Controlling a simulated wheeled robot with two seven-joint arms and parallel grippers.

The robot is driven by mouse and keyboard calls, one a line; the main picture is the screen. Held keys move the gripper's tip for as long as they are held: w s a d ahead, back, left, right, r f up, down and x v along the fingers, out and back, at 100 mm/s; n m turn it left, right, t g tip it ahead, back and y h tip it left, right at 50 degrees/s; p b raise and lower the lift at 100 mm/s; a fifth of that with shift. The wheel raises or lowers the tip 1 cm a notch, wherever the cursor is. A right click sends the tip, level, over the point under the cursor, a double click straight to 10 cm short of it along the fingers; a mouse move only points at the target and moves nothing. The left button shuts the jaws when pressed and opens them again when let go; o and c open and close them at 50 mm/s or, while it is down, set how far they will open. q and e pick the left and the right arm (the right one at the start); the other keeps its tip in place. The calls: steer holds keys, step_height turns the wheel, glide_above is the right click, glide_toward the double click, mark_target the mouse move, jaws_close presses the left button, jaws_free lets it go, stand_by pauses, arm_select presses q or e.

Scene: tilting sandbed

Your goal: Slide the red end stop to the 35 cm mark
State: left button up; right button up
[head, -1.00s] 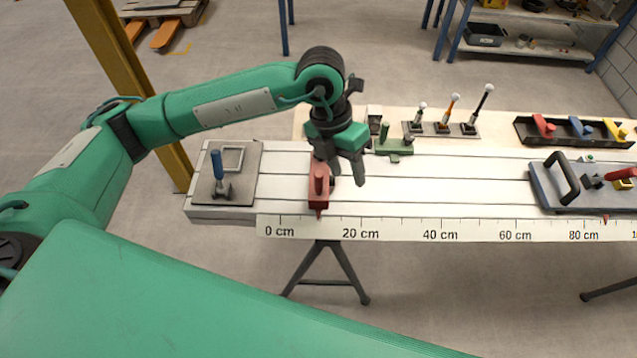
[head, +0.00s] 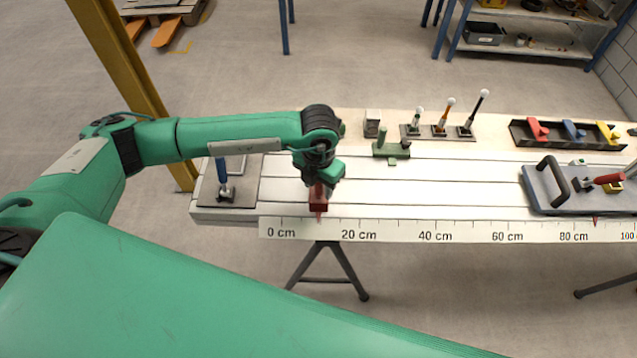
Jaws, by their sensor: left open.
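The red end stop (head: 318,205) sits on the slotted bench top near its front edge. Its pointer stands near the 10 cm mark, between 0 cm and 20 cm on the white scale (head: 400,230). My left gripper (head: 318,184) is directly above the end stop, open, with its fingers low around or beside the stop's upper part. The hand hides most of the stop, and I cannot tell whether the fingers touch it. My right gripper is not in view.
A plate with a blue-handled clamp (head: 223,180) is left of the stop. A green stop (head: 391,150) stands further back to the right. A grey plate with a black handle (head: 545,195) is at the right. The bench top between is clear (head: 440,190).

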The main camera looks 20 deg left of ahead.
arm_select(q)
steer(key=shift+f, duration=0.9)
steer(key=shift+c, duration=0.4)
